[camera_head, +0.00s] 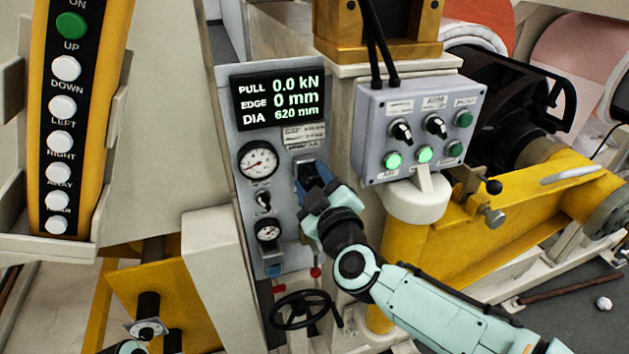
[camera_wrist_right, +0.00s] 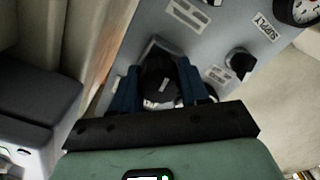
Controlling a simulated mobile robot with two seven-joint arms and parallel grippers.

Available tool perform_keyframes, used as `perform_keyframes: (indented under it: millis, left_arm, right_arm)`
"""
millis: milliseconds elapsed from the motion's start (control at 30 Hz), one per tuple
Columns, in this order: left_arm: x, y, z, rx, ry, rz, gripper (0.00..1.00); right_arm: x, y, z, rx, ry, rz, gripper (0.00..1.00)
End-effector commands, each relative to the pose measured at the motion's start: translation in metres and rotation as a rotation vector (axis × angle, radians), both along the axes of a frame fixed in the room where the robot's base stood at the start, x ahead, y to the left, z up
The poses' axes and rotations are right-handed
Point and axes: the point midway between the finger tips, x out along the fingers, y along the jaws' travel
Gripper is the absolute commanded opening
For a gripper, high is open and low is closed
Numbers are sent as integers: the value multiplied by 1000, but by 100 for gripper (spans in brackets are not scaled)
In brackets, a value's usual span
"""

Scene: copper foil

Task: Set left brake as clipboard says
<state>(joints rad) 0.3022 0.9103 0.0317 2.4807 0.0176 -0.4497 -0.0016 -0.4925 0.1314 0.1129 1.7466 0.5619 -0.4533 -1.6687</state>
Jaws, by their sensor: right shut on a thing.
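My right gripper (camera_head: 311,186) reaches up to the grey brake panel (camera_head: 284,215) from the lower right. In the right wrist view its blue fingers (camera_wrist_right: 161,88) are shut on a dark knob (camera_wrist_right: 158,82) on the panel face. The knob's pointer and scale are mostly hidden. The panel carries an upper dial gauge (camera_head: 257,160), a small black switch (camera_head: 263,201) and a lower dial gauge (camera_head: 268,230). The display (camera_head: 279,97) reads PULL 0.0 kN, EDGE 0 mm, DIA 620 mm. No clipboard shows. My left gripper is out of view.
A grey control box (camera_head: 420,130) with black selectors and lit green buttons stands close right of my right gripper. A black handwheel (camera_head: 300,309) is below. A yellow pendant (camera_head: 75,120) with white buttons hangs at left. Yellow machinery (camera_head: 470,225) fills the right.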

Motion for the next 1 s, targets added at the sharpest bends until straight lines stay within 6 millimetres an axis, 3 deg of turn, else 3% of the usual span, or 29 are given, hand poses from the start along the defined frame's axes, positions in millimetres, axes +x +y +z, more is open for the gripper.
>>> perform_keyframes:
  millis: [267,1000]
  left_arm:
    - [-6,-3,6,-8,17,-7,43]
    - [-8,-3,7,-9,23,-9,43]
  right_arm:
    - [0,0,0,147,49,2,14]
    - [0,1,-1,807,263,-1,14]
